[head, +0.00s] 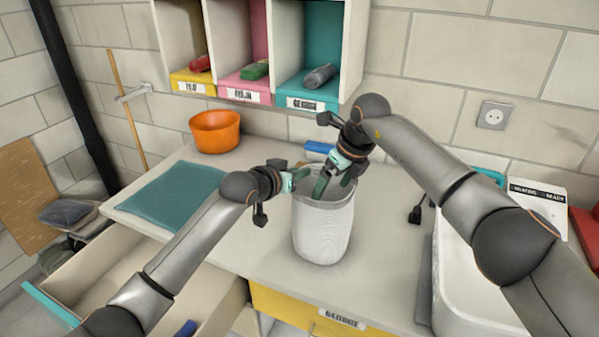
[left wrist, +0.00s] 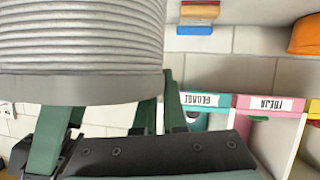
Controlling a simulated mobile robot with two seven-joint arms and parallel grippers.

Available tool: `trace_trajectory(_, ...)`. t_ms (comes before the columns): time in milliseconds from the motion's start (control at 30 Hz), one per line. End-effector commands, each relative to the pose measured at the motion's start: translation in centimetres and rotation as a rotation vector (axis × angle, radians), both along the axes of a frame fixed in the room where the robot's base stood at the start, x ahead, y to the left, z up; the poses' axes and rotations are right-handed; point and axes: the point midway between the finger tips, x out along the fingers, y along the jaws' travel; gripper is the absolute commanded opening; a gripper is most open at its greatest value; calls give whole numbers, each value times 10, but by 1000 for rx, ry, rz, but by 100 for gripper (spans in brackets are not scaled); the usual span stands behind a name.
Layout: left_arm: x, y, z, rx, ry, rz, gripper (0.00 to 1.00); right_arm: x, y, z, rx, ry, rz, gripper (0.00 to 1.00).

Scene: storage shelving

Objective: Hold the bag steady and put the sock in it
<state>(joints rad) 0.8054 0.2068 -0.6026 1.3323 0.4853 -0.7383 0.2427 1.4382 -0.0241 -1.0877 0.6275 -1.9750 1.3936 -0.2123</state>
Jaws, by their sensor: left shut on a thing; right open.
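The bag (head: 323,228) is a pale grey, ribbed, open-topped container standing upright on the counter. It also fills the upper left of the left wrist view (left wrist: 80,40). My left gripper (head: 301,175) is shut on the bag's left rim. My right gripper (head: 325,183) is open, with its green fingers pointing down at the bag's mouth. I cannot make out a sock in either view; the inside of the bag is mostly hidden by the grippers and its rim.
An orange bowl (head: 215,131) and a teal mat (head: 172,197) lie left of the bag. A blue item (head: 320,148) lies behind it. Labelled cubbies (head: 305,102) hang above. An open drawer (head: 85,285) juts out at lower left, and a white basin (head: 455,296) stands right.

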Motion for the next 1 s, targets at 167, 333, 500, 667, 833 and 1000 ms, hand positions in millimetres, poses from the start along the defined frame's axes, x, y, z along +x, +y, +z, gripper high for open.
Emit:
trace_trajectory(167,0,0,-3,2,4,0,0,-5,-7,27,0,-8,1,100)
trace_trajectory(333,0,0,-3,3,5,0,0,-15,-17,63,0,-7,1,100)
trace_trajectory(500,0,0,-3,3,5,0,0,-23,-24,91,0,-4,0,100)
trace_trajectory(667,0,0,-3,3,5,0,0,-27,-28,105,0,-2,-2,100)
trace_trajectory(833,0,0,-3,3,5,0,0,-28,-29,108,0,-1,0,100)
trace_trajectory(1000,0,0,-3,3,5,0,0,-28,-29,108,0,-1,0,100)
